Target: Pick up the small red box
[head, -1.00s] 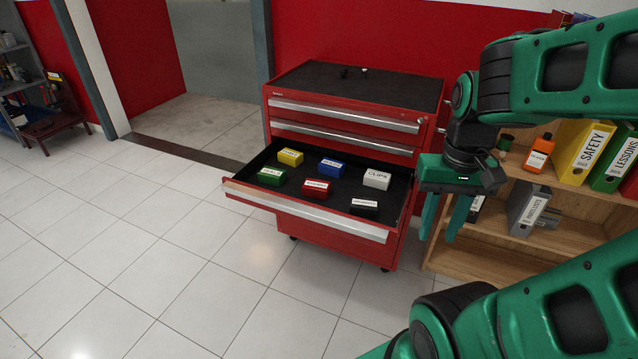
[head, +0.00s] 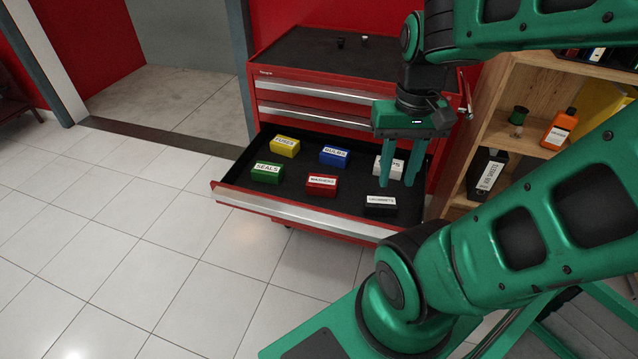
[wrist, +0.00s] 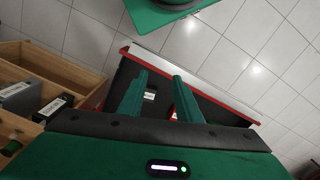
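The small red box (head: 321,185), labelled "WASHERS", lies in the open drawer (head: 300,212) of the red tool cabinet, in the front row between the green and black boxes. My gripper (head: 397,184) points down with its two fingers apart and nothing between them. In the head view it is to the right of the red box, over the right side of the drawer, in front of the white box. In the wrist view the open fingers (wrist: 158,95) stand over the drawer, with a small white label partly visible between them.
The drawer also holds yellow (head: 285,146), blue (head: 335,156), green (head: 267,172), white (head: 389,165) and black (head: 381,205) boxes. A wooden shelf (head: 490,120) with bottles and binders stands close on the right. The tiled floor (head: 120,240) at left is clear.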

